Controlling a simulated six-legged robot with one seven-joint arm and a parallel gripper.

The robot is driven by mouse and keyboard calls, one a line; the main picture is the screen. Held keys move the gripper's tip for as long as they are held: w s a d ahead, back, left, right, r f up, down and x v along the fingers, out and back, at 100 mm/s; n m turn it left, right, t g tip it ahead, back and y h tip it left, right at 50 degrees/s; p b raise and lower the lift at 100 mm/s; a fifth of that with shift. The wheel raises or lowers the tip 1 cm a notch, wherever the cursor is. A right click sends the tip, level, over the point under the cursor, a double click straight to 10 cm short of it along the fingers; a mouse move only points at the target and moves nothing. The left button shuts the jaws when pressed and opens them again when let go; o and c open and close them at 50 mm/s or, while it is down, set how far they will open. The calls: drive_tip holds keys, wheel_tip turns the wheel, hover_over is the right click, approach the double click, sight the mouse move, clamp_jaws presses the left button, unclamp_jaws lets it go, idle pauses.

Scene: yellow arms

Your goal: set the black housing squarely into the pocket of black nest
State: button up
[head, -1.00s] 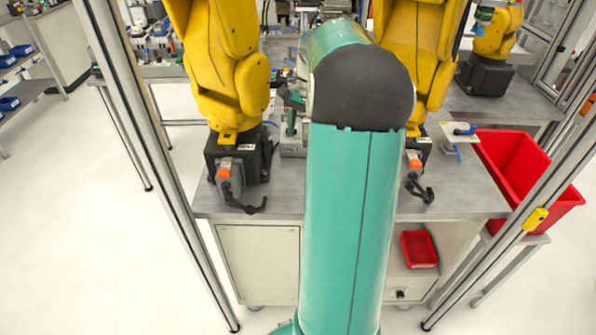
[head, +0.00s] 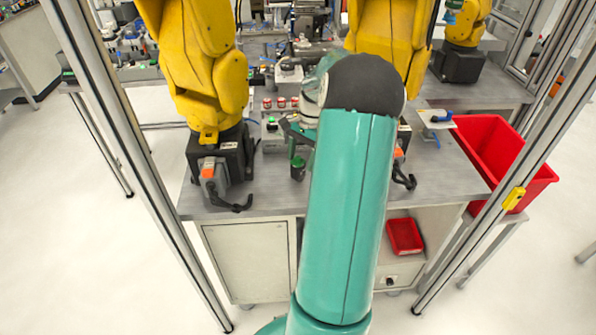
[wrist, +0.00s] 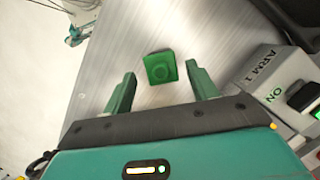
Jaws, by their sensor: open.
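My gripper (wrist: 160,76) is open in the wrist view, its two green fingers spread over the metal table. In the head view my gripper (head: 297,150) is partly hidden by my arm and hangs over the table between the two yellow arms. I cannot pick out the black housing or the black nest in either view; they may be behind my arm.
A grey button box (wrist: 270,88) marked ARM 1 is close at the right of the wrist view. Yellow arms (head: 205,75) stand on black bases at both sides. A red bin (head: 495,165) is at the right. Bare tabletop (head: 262,195) lies in front.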

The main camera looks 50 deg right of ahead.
drive_tip(key=x, duration=0.4)
drive_tip(key=shift+w+a+f, duration=0.2)
drive_tip(key=shift+a, duration=0.1)
drive_tip(key=c, duration=1.1)
